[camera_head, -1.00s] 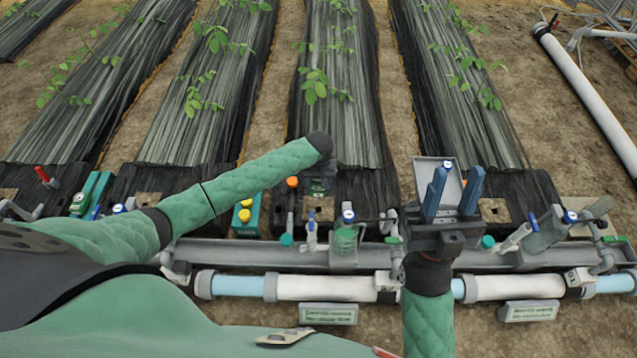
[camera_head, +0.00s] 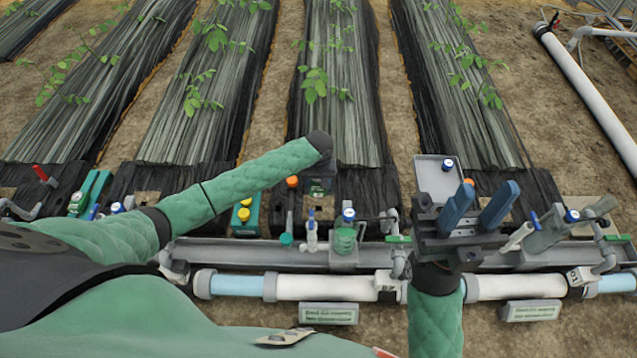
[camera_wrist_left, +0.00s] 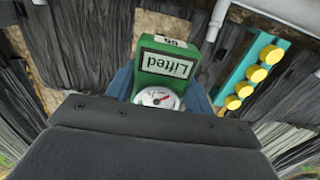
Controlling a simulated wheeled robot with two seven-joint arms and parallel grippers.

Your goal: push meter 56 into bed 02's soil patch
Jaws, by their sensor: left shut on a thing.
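My left gripper (camera_head: 319,184) points down over the dark bed end in the middle of the head view. It is shut on a green meter with a round white dial, seen in the left wrist view (camera_wrist_left: 166,66). A square brown soil patch (camera_head: 319,209) shows just in front of this gripper; I cannot read which bed is 02. My right gripper (camera_head: 488,192) is open and empty, its blue fingers apart, near the right-hand bed end.
A teal block with yellow caps (camera_head: 244,214) stands left of the middle patch. Valves and small bottles (camera_head: 346,232) line the grey rail (camera_head: 260,253) in front. White pipe (camera_head: 325,287) runs below. Another soil patch (camera_head: 148,198) lies to the left.

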